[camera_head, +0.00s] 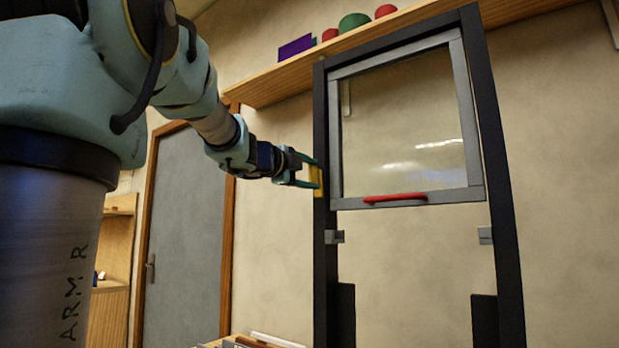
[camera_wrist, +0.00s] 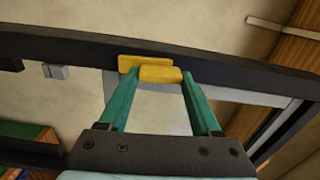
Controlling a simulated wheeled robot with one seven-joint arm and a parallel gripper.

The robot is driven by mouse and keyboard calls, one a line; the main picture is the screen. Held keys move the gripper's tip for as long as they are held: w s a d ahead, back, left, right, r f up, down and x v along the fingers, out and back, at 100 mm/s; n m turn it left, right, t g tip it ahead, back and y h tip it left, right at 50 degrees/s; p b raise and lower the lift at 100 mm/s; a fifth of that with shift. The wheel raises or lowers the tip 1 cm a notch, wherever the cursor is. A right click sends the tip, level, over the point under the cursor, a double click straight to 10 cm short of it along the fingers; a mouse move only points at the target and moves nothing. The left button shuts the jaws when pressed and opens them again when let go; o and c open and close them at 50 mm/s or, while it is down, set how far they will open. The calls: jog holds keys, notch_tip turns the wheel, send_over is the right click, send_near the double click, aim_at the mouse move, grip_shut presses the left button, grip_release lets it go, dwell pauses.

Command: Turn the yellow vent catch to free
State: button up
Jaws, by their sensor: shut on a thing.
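The yellow vent catch (camera_head: 318,180) sits on the left post of the dark frame, and my gripper (camera_head: 310,173) is at it. In the wrist view the yellow catch (camera_wrist: 158,74) lies between the green fingertips of my gripper (camera_wrist: 156,78), with a second yellow part just behind it against the dark bar. The fingers are shut on the catch. The grey-framed glass vent panel (camera_head: 405,120) sits in the upper part of the dark frame, with a red handle (camera_head: 395,198) along its bottom rail. In the head view the fingers partly hide the catch.
The dark frame (camera_head: 499,180) stands upright before a beige wall. Small grey blocks (camera_head: 334,237) sit on its posts below the panel. A wooden shelf (camera_head: 262,92) with coloured objects runs behind the frame's top. A grey door (camera_head: 185,230) is at left. The opening below the panel is clear.

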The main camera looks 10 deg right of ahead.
jog(key=shift+m, duration=0.5)
jog(key=o, duration=1.4)
jog(key=b+v, duration=0.2)
jog(key=v, duration=0.8)
jog(key=shift+s+a, duration=0.25)
jog(key=shift+s, duration=0.1)
